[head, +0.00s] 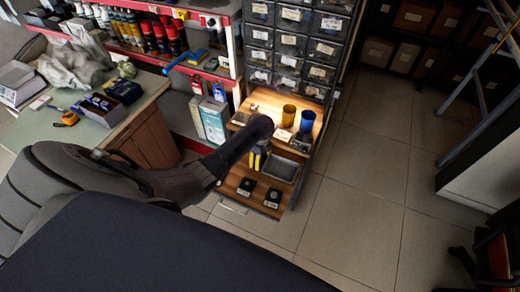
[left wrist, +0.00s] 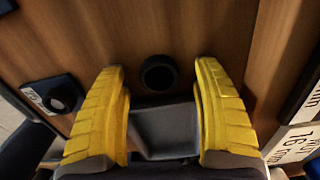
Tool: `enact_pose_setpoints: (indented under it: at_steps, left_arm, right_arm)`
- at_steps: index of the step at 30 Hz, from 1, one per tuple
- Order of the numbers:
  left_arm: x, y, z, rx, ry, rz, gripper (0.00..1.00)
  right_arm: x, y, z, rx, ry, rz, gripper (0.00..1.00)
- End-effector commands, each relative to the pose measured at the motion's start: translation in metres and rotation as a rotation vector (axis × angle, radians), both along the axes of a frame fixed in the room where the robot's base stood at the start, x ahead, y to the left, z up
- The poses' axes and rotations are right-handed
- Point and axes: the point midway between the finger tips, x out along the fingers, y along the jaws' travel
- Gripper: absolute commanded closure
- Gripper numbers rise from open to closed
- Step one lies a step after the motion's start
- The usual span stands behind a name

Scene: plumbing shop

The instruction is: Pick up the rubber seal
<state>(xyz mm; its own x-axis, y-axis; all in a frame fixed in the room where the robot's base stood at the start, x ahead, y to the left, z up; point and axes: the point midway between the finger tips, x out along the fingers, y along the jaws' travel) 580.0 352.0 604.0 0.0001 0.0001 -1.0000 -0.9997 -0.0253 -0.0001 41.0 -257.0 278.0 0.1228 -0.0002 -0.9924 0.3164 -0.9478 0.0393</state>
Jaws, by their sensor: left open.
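The rubber seal (left wrist: 158,73) appears as a small black ring lying flat on brown wood in the left wrist view. My left gripper (left wrist: 160,75) is open, with one yellow finger on each side of the seal and no visible contact. In the head view my left gripper (head: 259,159) points down over the lower wooden shelf (head: 236,177) of the cabinet. I cannot make out the seal there; the gripper and arm may hide it. My right gripper is in neither view.
Two dark pads (head: 246,186) with round parts sit near the shelf front. Yellow (head: 289,115) and blue (head: 307,121) cups stand on the upper shelf.

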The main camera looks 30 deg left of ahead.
Motion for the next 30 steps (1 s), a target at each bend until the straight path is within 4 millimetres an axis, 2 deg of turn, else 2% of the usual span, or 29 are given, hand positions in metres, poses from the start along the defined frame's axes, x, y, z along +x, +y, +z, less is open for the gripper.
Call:
enact_pose_setpoints:
  at_steps: [7, 18, 30]
  left_arm:
    - [0.0001, -0.0001, -0.0001, 0.000, 0.000, -0.001, 0.34]
    - [-0.0001, 0.0000, 0.0000, 0.000, 0.000, 0.000, 0.77]
    - [-0.0002, -0.0001, -0.0001, 0.000, 0.000, 0.000, 0.79]
  right_arm:
    - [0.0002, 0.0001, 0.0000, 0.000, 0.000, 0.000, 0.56]
    - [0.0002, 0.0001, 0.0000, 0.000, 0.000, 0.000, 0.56]
    - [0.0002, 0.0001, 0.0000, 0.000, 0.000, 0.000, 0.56]
